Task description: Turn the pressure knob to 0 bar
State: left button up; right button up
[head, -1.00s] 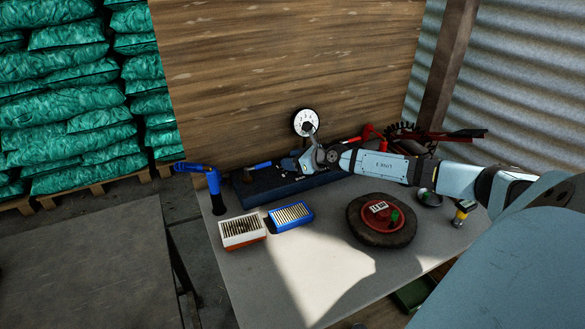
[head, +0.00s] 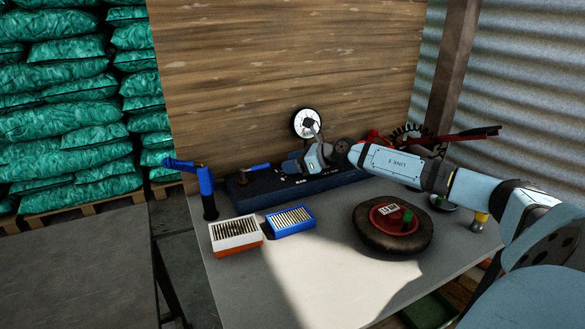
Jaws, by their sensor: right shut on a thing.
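The pressure gauge (head: 301,115) is a round white dial with a black rim, set against the wooden board at the back of the table. A dark knob (head: 308,124) shows on the lower part of its face. My right gripper (head: 314,130) reaches up to the dial from below right and is shut on the knob. Its fingers cover part of the knob and of the dial's lower right. The numbers on the dial are too small to read. My left gripper is not in view.
A dark blue tray (head: 250,196) lies below the gauge. A blue-handled tool (head: 207,190), two bit boxes, white-orange (head: 237,246) and blue (head: 291,231), and a dark disc with a red centre (head: 365,236) stand on the grey table (head: 300,295). Its front middle is clear.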

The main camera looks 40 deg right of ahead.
jog(key=shift+r, duration=0.1)
jog(key=o, duration=0.9)
jog(key=v, duration=0.6)
jog(key=shift+p+v, duration=0.4)
jog(key=shift+v, duration=1.05)
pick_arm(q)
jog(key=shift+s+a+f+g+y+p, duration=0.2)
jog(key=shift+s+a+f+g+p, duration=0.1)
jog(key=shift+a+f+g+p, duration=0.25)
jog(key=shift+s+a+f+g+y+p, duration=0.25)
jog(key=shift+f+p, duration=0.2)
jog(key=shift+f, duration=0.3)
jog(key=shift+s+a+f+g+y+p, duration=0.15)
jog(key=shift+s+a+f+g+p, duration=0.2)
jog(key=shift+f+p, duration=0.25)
pick_arm(e)
jog(key=shift+v, duration=2.4)
